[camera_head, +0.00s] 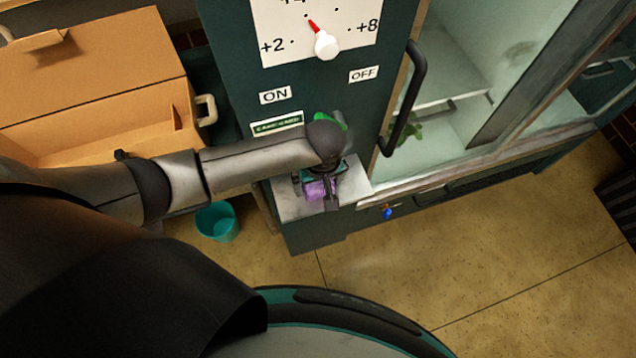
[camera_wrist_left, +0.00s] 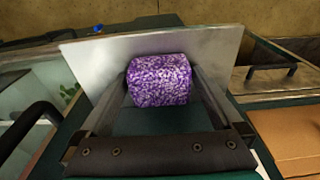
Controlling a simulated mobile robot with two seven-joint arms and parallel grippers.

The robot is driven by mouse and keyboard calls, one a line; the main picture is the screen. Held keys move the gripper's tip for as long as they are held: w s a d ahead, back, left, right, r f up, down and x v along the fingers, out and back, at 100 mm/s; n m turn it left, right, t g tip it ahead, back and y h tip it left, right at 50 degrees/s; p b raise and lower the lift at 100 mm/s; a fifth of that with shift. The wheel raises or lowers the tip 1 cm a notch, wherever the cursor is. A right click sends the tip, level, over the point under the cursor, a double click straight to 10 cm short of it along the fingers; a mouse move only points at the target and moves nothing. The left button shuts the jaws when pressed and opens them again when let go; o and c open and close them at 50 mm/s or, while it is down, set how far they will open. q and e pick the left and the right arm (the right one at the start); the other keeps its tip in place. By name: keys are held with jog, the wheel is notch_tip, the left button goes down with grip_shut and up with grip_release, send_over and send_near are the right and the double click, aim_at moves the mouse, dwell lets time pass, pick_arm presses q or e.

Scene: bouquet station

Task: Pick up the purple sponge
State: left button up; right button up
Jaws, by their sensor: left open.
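The purple sponge (camera_head: 318,190) lies on a small pale metal shelf (camera_head: 291,205) at the front of the dark green cabinet, partly hidden by my left gripper (camera_head: 322,196). In the left wrist view the sponge (camera_wrist_left: 160,80) is a speckled purple block between the two fingers of my left gripper (camera_wrist_left: 160,88). The fingers stand open on either side of it. I cannot tell whether they touch it. The shelf (camera_wrist_left: 90,62) shows behind the sponge there. My right gripper is not in view.
The cabinet has a dial (camera_head: 326,44) and a dark door handle (camera_head: 404,98) right of my left gripper. A cardboard box (camera_head: 90,70) stands at the left. A teal bucket (camera_head: 217,222) sits on the floor below. The floor at the lower right is clear.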

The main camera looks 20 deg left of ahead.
aim_at(320, 185)
pick_arm(q)
jog(key=c, duration=1.1)
jog(key=shift+s+r, duration=0.1)
jog(key=shift+r, duration=0.05)
jog(key=shift+s+d+r, duration=0.15)
notch_tip(320, 185, up, 7)
jog(key=shift+d+f+p, duration=0.1)
jog(key=shift+f+p, duration=0.1)
jog(key=shift+p, duration=0.35)
jog(key=s+d, duration=0.5)
jog(key=s, duration=0.3)
jog(key=s+d, duration=0.5)
jog(key=s, duration=0.3)
jog(key=shift+d+b, duration=0.35)
jog(key=shift+b, duration=0.05)
